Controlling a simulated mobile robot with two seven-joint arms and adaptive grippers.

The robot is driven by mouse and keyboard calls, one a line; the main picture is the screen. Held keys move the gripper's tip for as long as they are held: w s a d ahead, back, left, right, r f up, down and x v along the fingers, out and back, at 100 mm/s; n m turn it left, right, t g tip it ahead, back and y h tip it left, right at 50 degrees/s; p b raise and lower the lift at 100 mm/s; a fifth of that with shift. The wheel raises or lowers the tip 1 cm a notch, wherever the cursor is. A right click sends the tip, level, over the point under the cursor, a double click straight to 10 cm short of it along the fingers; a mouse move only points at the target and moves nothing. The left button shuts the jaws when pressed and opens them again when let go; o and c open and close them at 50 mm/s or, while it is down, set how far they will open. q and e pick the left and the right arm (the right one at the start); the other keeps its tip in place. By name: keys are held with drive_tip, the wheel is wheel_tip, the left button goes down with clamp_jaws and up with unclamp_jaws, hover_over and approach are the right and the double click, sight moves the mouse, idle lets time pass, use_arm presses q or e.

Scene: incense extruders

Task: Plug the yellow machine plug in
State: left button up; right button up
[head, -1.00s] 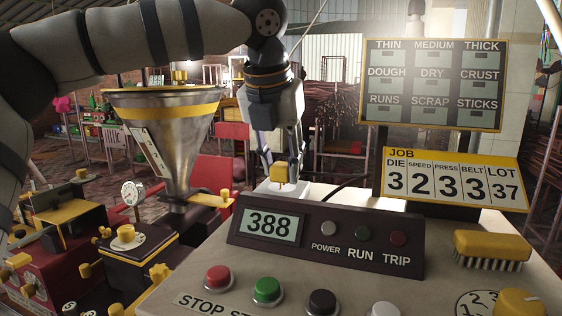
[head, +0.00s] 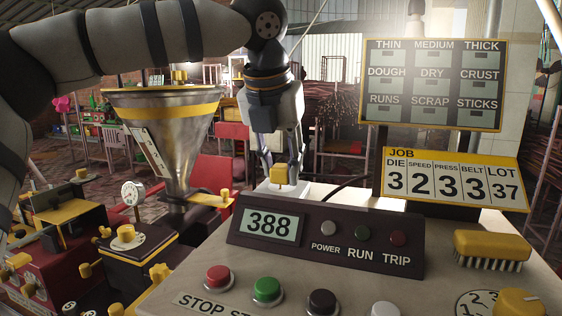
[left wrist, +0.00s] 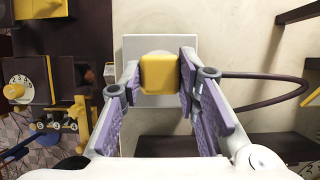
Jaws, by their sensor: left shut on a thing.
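The yellow machine plug (head: 279,173) is a small yellow block, seen behind the dark display panel in the head view. In the left wrist view the plug (left wrist: 160,74) sits between the two purple-padded fingers. My left gripper (head: 281,165) reaches down from above and is shut on it. A pale square plate or box (left wrist: 190,45) lies under the plug in the wrist view. Whether the plug is seated in a socket is hidden. A dark cable (left wrist: 290,84) loops out to the right. My right gripper is not in view.
The console panel (head: 325,238) with display and lamps stands just in front of the plug. A metal hopper (head: 165,140) is left of my gripper. A job sign (head: 455,180) and yellow brush (head: 491,246) are to the right.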

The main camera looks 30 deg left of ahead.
use_arm(q)
drive_tip(key=shift+f, duration=0.45)
drive_tip(key=o, duration=1.2)
drive_tip(key=shift+c, duration=0.2)
drive_tip(key=v, duration=1.2)
